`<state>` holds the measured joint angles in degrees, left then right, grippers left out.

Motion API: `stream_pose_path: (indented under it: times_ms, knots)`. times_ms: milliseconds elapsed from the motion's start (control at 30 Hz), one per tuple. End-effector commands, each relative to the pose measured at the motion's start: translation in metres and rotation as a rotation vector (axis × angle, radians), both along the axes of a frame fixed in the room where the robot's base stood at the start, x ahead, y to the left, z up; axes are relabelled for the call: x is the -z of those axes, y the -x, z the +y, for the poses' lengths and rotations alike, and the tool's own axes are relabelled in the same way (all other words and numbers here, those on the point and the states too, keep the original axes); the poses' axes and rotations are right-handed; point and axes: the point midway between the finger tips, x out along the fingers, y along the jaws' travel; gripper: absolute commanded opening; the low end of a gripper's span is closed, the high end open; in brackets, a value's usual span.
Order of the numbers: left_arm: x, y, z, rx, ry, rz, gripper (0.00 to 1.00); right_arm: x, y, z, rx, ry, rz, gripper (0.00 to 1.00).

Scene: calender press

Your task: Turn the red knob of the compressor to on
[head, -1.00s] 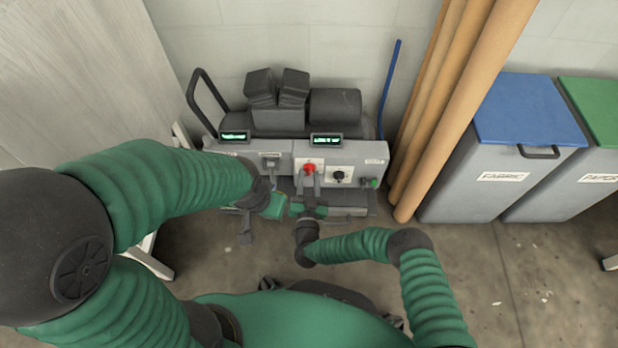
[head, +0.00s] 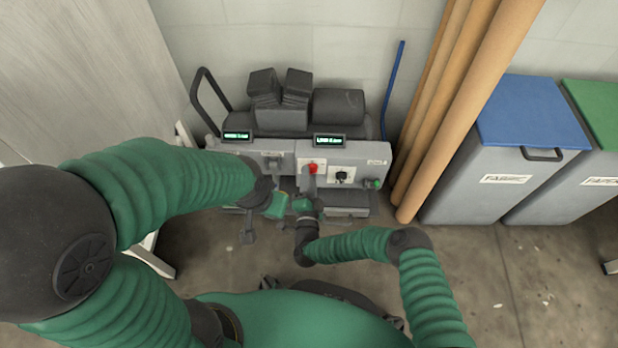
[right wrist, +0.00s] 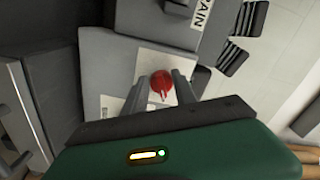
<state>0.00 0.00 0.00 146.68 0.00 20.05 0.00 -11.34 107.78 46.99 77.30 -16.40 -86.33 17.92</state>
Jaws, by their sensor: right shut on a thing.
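The red knob (head: 312,168) sits on a white plate on the front panel of the grey compressor (head: 285,155). My right gripper (head: 311,175) is at the panel with its fingers at the knob. In the right wrist view the red knob (right wrist: 162,86) lies between the two grey fingers (right wrist: 160,90), which are closed on its sides. A light pointer mark shows on the knob. My left gripper (head: 275,205) hangs in front of the panel's left part, away from the knob; its fingers are not clear.
A black knob (head: 342,176) and a green button (head: 375,184) are right of the red knob. Two lit displays (head: 329,140) stand above the panel. Brown rolls (head: 450,110) lean at the right, beside a blue-lidded bin (head: 530,115).

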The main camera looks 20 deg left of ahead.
Motion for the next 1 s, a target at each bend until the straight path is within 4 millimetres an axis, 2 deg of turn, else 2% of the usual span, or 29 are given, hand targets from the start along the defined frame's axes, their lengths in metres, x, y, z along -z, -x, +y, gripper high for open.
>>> stream_pose_path:
  times_ms: [300, 800, 833, 1000]
  knots:
    - [0.0012, 0.0, 0.0, 0.0, 0.0, 0.0, 0.0, 0.0019, -0.0005, -0.0031, 0.008, -0.107, 0.036, 0.0]
    - [0.0014, 0.0, 0.0, 0.0, 0.0, 0.0, 0.0, 0.0027, -0.0008, -0.0041, 0.011, -0.126, 0.043, 0.0]
    - [0.0014, 0.0, 0.0, 0.0, 0.0, 0.0, 0.0, 0.0028, -0.0008, -0.0042, 0.011, -0.126, 0.043, 0.34]
    - [0.0014, 0.0, 0.0, 0.0, 0.0, 0.0, 0.0, 0.0018, -0.0006, -0.0031, 0.008, -0.125, 0.041, 0.54]
